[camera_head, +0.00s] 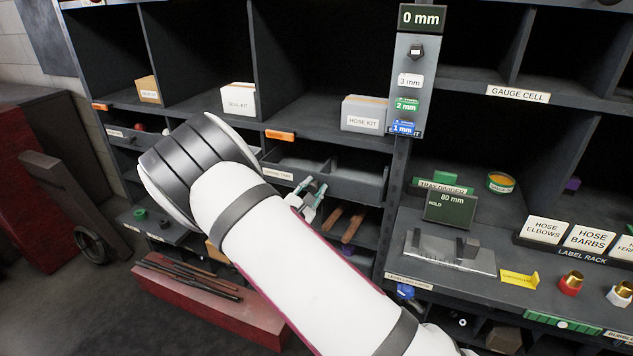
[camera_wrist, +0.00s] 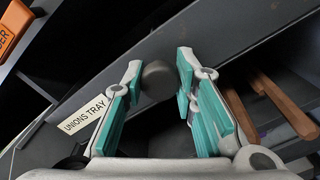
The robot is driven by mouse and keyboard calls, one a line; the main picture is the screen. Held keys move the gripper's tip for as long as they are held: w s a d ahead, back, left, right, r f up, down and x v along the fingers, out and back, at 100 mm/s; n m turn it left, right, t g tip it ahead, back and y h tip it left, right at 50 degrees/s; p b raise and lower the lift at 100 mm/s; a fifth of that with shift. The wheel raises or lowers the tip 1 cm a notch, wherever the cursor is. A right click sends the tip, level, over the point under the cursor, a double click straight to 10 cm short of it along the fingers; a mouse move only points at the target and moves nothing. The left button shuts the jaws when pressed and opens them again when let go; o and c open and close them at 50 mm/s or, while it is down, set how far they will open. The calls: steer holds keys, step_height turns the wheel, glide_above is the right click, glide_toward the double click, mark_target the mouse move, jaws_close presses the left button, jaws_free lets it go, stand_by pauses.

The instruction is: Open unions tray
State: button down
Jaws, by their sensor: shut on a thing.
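The unions tray is a grey drawer with a white label (camera_wrist: 82,115) reading "UNIONS TRAY" and a dark round knob (camera_wrist: 157,76) on its front. My gripper (camera_wrist: 160,60) has its teal-padded fingers on either side of the knob and is shut on it. In the head view the tray's front (camera_head: 349,188) is under the middle shelf, and part of its open top and a divider show. My gripper's teal fingers (camera_head: 312,190) are at the front, beyond my white arm, which hides some of the tray. The knob is hidden there.
Brown bars (camera_head: 353,225) lie in the compartment below the tray. A hose kit box (camera_head: 364,114) stands on the shelf above. A display reading 80 mm (camera_head: 450,210) stands on the right counter. A red bench with dark rods (camera_head: 215,305) is at the lower left.

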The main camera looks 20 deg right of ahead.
steer(key=p+v, duration=0.5)
steer(key=v, duration=1.5)
steer(key=shift+s+a, duration=0.15)
steer(key=shift+s, duration=0.1)
steer(key=c, duration=1.3)
jaws_free()
steer(key=v, duration=1.2)
